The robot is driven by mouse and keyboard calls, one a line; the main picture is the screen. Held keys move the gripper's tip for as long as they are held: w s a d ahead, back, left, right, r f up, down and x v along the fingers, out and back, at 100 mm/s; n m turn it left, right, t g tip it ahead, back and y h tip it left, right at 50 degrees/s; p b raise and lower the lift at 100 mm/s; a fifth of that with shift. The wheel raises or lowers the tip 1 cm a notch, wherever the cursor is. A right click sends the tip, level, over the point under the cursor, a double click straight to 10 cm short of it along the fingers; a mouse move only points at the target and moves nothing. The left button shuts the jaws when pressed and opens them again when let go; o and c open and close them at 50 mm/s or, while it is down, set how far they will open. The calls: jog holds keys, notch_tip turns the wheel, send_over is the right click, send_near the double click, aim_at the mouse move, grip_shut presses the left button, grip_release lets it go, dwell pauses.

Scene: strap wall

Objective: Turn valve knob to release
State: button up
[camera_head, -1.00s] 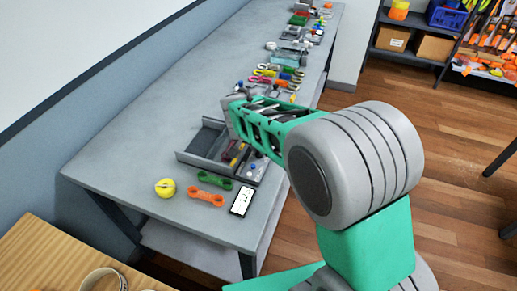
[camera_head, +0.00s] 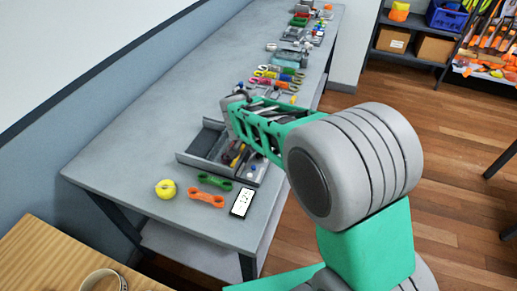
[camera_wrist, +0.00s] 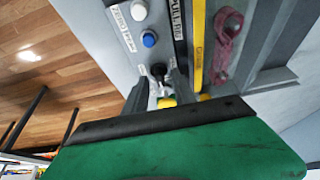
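A grey device with an open tray (camera_head: 190,158) lies on the long grey bench. In the wrist view its panel (camera_wrist: 110,45) carries a white button (camera_wrist: 138,10) beside a "ZERO" label, a blue button (camera_wrist: 149,39) and a small black knob (camera_wrist: 159,69). I cannot tell which part is the valve knob. My gripper (camera_wrist: 162,92) shows partly beyond its green housing, close to the black knob; its fingers are mostly hidden. I cannot tell whether it touches anything.
A white display (camera_head: 242,202), an orange link (camera_head: 206,197), a green link (camera_head: 214,181) and a yellow roll (camera_head: 166,189) lie near the device. Several tools line the bench behind. A wooden table (camera_head: 50,255) is at front left.

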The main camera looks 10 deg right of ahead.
jog(key=v, duration=0.8)
